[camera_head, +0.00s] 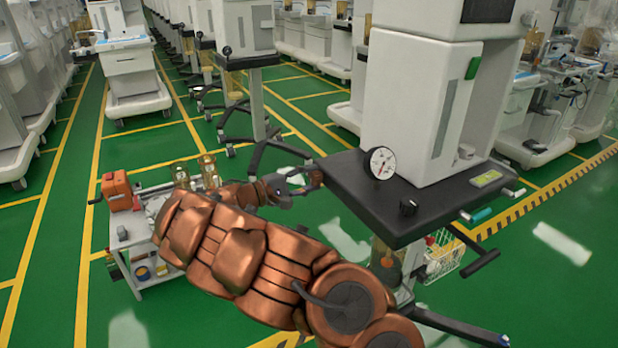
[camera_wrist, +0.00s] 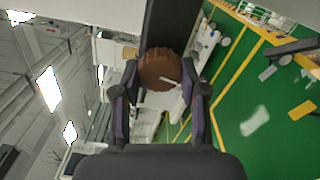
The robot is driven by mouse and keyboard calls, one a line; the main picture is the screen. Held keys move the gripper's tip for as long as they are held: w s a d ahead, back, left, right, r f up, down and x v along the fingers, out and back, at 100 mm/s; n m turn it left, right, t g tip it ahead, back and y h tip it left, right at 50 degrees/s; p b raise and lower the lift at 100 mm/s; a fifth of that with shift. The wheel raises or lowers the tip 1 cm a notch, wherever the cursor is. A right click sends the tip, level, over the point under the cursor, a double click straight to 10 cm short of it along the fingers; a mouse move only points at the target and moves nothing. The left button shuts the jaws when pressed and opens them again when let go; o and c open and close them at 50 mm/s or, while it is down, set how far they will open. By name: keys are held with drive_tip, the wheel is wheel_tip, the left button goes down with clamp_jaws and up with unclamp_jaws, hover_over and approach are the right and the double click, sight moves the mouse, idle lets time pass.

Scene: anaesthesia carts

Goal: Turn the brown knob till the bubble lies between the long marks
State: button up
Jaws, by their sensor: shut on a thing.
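The brown knob (camera_wrist: 158,68) sits between my gripper's fingers in the wrist view, at the end of a dark edge, with a pale line on its face. My gripper (camera_wrist: 160,80) is shut on it, a finger on each side. In the head view my gripper (camera_head: 308,178) is at the left edge of the cart's dark top (camera_head: 360,205), where the fingers hide the knob. A small yellow-green level (camera_head: 487,179) lies on the right part of that top. Its bubble and long marks are too small to make out.
A round dial gauge (camera_head: 380,163) and a black knob (camera_head: 408,206) are on the dark top near my gripper. A white machine body (camera_head: 410,100) rises behind. A small trolley (camera_head: 150,270) with an orange box (camera_head: 117,190) stands left.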

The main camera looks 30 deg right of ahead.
drive_tip(key=o, duration=1.1)
drive_tip(key=shift+o, duration=0.2)
drive_tip(key=w+a, duration=0.1)
drive_tip(key=a, duration=1.1)
